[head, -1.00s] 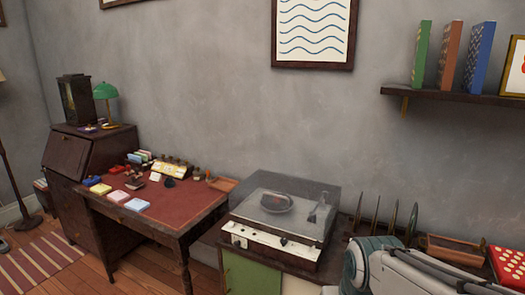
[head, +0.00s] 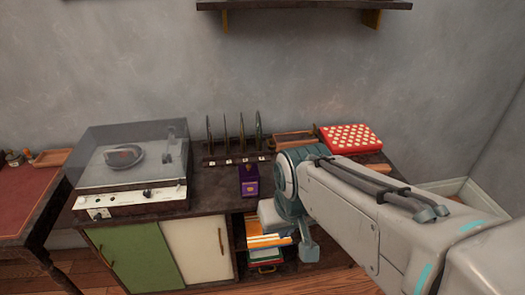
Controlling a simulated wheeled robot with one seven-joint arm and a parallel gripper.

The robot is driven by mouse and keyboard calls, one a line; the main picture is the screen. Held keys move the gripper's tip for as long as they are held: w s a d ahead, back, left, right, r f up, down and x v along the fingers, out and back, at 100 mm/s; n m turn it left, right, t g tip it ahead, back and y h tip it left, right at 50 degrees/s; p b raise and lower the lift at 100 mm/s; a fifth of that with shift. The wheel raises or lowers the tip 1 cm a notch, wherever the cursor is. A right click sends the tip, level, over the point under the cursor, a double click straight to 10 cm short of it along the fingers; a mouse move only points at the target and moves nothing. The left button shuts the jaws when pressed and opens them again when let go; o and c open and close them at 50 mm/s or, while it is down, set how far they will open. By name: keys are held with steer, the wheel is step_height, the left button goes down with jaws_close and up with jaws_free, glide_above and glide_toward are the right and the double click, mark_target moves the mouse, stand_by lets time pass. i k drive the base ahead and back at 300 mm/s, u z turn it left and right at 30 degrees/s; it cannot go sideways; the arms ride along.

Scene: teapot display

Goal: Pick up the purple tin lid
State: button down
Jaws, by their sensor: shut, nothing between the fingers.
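A small purple tin (head: 250,187) stands on the dark cabinet top near its front edge, in the middle of the head view. Its upper part looks darker, and I cannot clearly tell the lid from the body. A small yellowish mark shows on its front. My arm reaches in from the right, and its teal and grey joint is just right of the tin in the picture. My gripper's fingers do not show; they are hidden by the arm or outside the view.
A record player (head: 133,170) with a clear cover stands left of the tin. A dark rack (head: 228,157) with several upright discs is behind it. A red white-dotted box (head: 351,137) and a wooden tray (head: 293,137) lie at the back right.

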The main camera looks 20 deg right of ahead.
mark_target(248, 172)
steer(key=u, duration=2.15)
steer(key=i, duration=1.55)
steer(key=z, duration=3.8)
steer(key=i, duration=0.5)
steer(key=z, duration=0.05)
